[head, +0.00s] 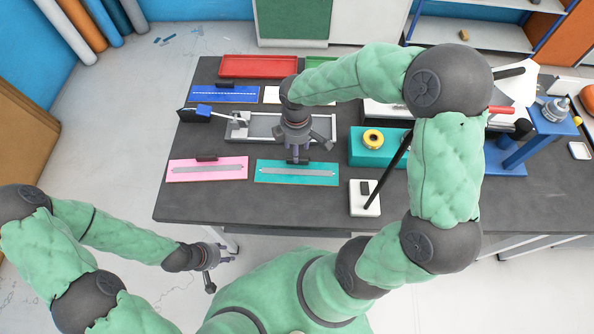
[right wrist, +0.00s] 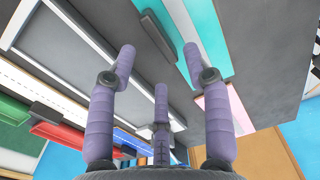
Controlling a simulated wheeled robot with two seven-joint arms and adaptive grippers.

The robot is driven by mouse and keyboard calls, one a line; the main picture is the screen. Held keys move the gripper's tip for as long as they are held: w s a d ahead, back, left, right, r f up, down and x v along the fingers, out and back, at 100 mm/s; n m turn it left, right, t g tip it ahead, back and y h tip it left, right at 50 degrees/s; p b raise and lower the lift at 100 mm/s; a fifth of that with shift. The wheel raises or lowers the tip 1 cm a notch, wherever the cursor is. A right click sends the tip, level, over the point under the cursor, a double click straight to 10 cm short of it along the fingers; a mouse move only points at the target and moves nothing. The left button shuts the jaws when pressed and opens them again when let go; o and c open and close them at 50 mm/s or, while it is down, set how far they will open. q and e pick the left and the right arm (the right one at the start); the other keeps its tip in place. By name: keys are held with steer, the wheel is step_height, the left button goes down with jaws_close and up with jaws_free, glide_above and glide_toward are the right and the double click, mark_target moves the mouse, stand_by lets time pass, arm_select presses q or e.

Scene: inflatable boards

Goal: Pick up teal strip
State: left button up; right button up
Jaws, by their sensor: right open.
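The teal strip (head: 262,176) is a flat teal board on the dark table, with a long grey bar along its middle and a dark block at its far edge. In the right wrist view its teal surface (right wrist: 205,25) shows at the top, beside the dark block (right wrist: 158,36). My right gripper (head: 296,150) hangs over the strip's far edge, its purple fingers (right wrist: 160,62) spread and empty. Whether they touch anything is unclear. My left gripper (head: 210,275) is off the table's front left, away from the strip; its jaws are too small to read.
A pink board (head: 175,172) lies left of the teal one. A grey framed tray (head: 262,126) lies behind. A teal box (head: 360,150) with a yellow roll (head: 373,137) and a white block with a black rod (head: 364,206) stand right. The table front is clear.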

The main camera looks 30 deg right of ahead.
mark_target(297, 170)
steer(key=f+b, duration=0.2)
steer(key=f, duration=0.3)
steer(key=shift+d+f, duration=0.1)
steer(key=shift+d, duration=0.1)
jaws_close()
